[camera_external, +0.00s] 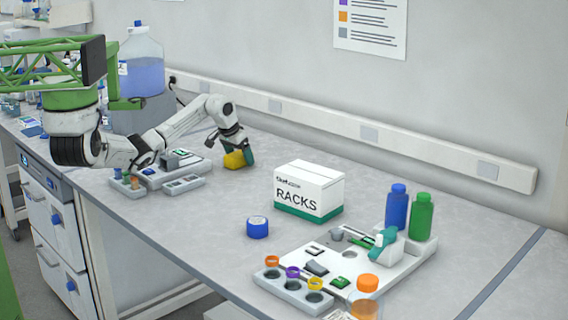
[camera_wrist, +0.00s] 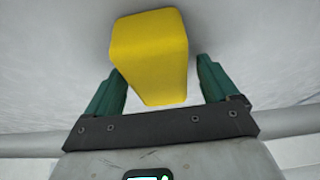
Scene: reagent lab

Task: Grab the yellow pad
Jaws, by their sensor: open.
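The yellow pad (camera_external: 234,160) is a small block on the grey bench, at the end of my arm in the external view. In the wrist view the yellow pad (camera_wrist: 150,55) fills the upper middle. My gripper (camera_wrist: 158,85) has two green fingers set apart, one to each side of the pad's near end.
A white RACKS box (camera_external: 309,190) and a blue-capped jar (camera_external: 257,227) stand to the right. A grey tray (camera_external: 183,183) with small items lies just left of the pad. A white wall rail (camera_external: 330,123) runs behind. Bench between pad and box is clear.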

